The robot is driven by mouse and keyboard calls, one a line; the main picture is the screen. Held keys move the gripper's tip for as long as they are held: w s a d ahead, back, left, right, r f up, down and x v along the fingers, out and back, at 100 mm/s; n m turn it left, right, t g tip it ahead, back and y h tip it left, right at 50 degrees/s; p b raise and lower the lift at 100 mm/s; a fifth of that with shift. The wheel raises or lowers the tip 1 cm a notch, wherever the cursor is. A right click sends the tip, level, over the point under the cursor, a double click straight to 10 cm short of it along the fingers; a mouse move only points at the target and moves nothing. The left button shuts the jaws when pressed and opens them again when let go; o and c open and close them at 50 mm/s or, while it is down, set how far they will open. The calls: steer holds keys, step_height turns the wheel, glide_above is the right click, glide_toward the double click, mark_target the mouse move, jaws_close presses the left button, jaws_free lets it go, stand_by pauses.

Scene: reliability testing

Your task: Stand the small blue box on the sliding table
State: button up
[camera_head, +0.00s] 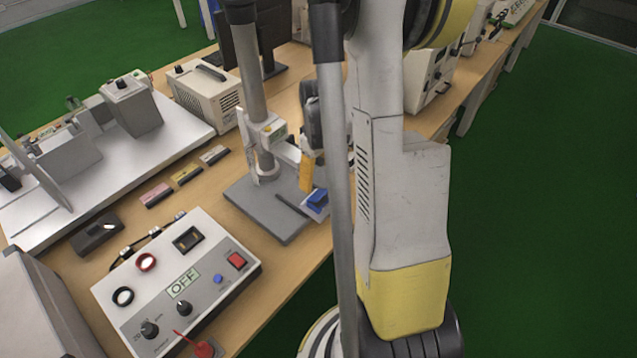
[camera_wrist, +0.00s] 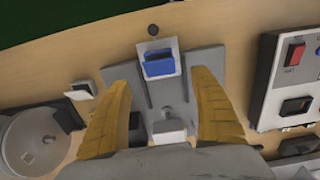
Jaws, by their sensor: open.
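The small blue box (camera_head: 317,198) rests on a small light plate at the front end of the grey stand base, which looks like the sliding table (camera_wrist: 147,46). In the wrist view the blue box (camera_wrist: 159,63) sits near the middle of this plate; I cannot tell which of its faces is down. My gripper (camera_wrist: 162,80) is open, its two yellow fingers wide apart with nothing between them touching the box. In the head view one yellow finger of my gripper (camera_head: 307,174) shows just above and behind the box; my arm hides the rest.
The stand's grey base (camera_head: 267,213) carries an upright metal column (camera_head: 252,85) close to my gripper. A control box (camera_head: 178,285) with an OFF label stands on the wooden bench to the left. Several small coloured blocks (camera_head: 186,174) lie behind it. The bench edge is near the box.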

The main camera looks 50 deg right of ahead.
step_height(320, 180, up, 6)
steer(key=r+p, duration=0.1)
steer(key=p, duration=0.1)
steer(key=a+r+t+h, duration=0.1)
steer(key=a+r+t, duration=0.2)
steer(key=a+r, duration=0.85)
steer(key=s+a+r+t, duration=0.1)
steer(key=s+a+t, duration=0.1)
steer(key=a, duration=0.5)
steer(key=s+a+r+t+y, duration=0.1)
steer(key=s+a+t, duration=0.1)
steer(key=a, duration=0.5)
steer(key=shift+s+r+m, duration=0.3)
steer(key=shift+s+m, duration=0.1)
steer(key=shift+s, duration=0.35)
steer(key=shift+d, duration=0.1)
